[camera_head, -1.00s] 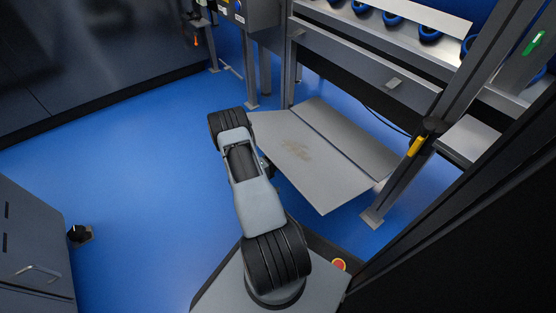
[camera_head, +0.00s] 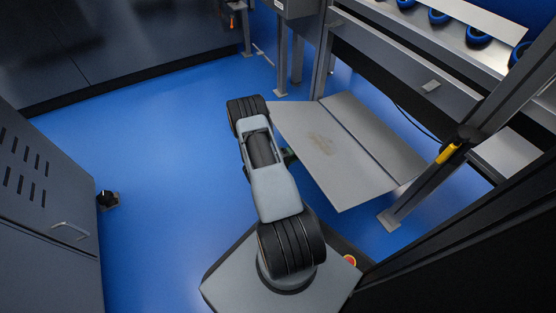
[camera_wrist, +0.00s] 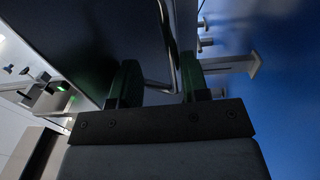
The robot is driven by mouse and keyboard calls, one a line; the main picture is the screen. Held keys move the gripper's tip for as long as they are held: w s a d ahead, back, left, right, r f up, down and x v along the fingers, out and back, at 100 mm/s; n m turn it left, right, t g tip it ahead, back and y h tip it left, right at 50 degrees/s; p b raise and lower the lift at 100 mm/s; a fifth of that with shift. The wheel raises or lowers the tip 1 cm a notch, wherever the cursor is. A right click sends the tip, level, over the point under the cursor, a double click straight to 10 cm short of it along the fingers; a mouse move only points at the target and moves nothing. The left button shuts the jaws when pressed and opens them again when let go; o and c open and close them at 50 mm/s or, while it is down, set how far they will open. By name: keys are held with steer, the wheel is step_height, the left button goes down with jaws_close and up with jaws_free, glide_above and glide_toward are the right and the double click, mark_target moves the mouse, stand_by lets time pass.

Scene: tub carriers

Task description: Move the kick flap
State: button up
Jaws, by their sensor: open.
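The kick flap (camera_head: 345,168) is a wide grey metal plate with a brownish scuff, low under the steel rack. It sticks out toward my arm, in front of another grey plate. My gripper (camera_head: 289,157) is mostly hidden behind my arm at the flap's left edge; a dark green finger shows there. In the wrist view my gripper (camera_wrist: 159,82) has its two dark green fingers apart. A bent metal rod (camera_wrist: 172,48) runs along a dark panel and appears between the fingers. I cannot tell if the fingers touch it. The panel seems to be the flap's underside.
A rack post (camera_head: 425,180) with a yellow handle (camera_head: 446,153) stands right of the flap. A grey cabinet (camera_head: 45,215) and a small black floor object (camera_head: 107,199) are at left. Blue floor (camera_head: 170,160) between is clear.

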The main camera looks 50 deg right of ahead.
steer(key=p+v, duration=0.2)
steer(key=v, duration=0.9)
steer(key=shift+s, duration=0.15)
steer(key=shift+c, duration=0.5)
